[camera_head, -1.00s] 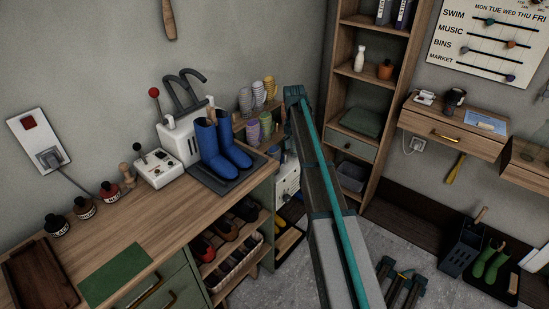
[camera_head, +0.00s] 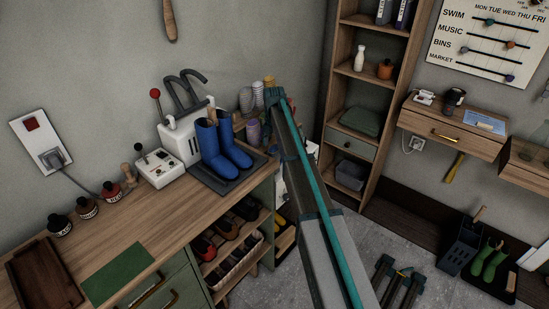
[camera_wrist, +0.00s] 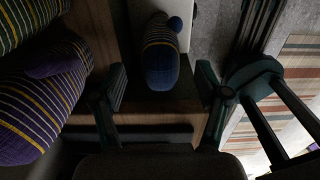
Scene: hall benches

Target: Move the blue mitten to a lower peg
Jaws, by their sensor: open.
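A dark blue mitten (camera_wrist: 160,62) with thin pale stripes and a small thumb is in the upper middle of the wrist view. My gripper (camera_wrist: 161,88) is open, with one finger on each side of the mitten's lower end in the picture. I cannot tell whether the fingers touch it. A purple striped mitten (camera_wrist: 35,110) and a green striped one (camera_wrist: 28,20) are at the left. In the head view, the mitten rack (camera_head: 239,121) stands behind the boots with pale striped mittens (camera_head: 246,100) on top. My arm hides the blue mitten and gripper there.
Blue boots (camera_head: 212,150) stand on a dark mat (camera_head: 215,184) at the bench end, beside a white lever box (camera_head: 158,168). A tall wooden shelf (camera_head: 333,80) stands right of my arm. Open floor shows between bench and shelf.

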